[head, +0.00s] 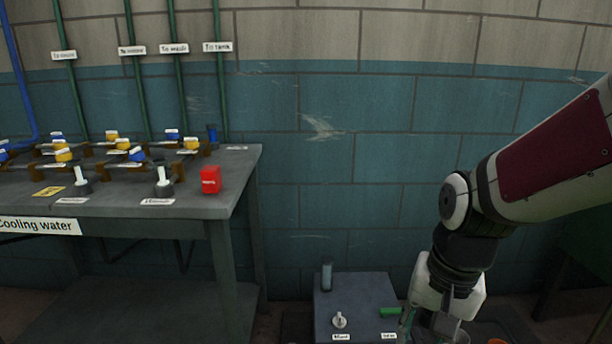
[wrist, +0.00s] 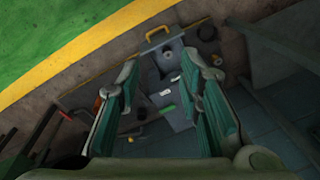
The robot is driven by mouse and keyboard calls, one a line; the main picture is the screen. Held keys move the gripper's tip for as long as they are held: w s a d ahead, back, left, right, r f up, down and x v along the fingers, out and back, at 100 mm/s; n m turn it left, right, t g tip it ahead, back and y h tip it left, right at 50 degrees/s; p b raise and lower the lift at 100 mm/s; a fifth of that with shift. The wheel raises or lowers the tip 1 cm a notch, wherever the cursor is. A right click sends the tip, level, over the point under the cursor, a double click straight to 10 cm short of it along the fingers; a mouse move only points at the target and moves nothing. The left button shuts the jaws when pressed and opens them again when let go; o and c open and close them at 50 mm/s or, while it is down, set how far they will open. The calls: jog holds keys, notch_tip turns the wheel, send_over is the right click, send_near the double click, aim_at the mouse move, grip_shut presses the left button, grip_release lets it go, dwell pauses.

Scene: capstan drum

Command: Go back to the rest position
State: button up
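My gripper (head: 432,330) hangs at the bottom right of the head view, at the end of my bent arm, its fingertips partly cut off by the lower edge. In the wrist view my gripper (wrist: 160,65) has its two teal-padded fingers wide apart, with nothing held between them. Below the fingers, a grey box (head: 350,292) stands low by the wall, with a pale knob (head: 339,320) and a green handle (head: 390,312). The green piece also shows in the wrist view (wrist: 168,108), between the fingers but farther down.
A grey bench (head: 225,190) with several valves, labels and a red block (head: 210,180) stands at the left. Green pipes run up the brick wall. In the wrist view a yellow handle (wrist: 158,33) and a yellow floor stripe (wrist: 90,40) lie beyond the gripper. A dark structure stands at right.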

jog(key=s+d+r+n, duration=0.1)
jog(key=s+r+n, duration=0.25)
jog(key=s, duration=0.65)
jog(key=s+r+n, duration=0.2)
jog(key=s+r, duration=0.3)
jog(key=s, duration=0.5)
notch_tip(320, 180, up, 31)
jog(key=t+p, duration=0.3)
jog(key=p, duration=2.6)
jog(key=shift+s+d+h+p, duration=0.15)
jog(key=shift+d+h+p, duration=0.2)
jog(key=shift+d+h, duration=0.05)
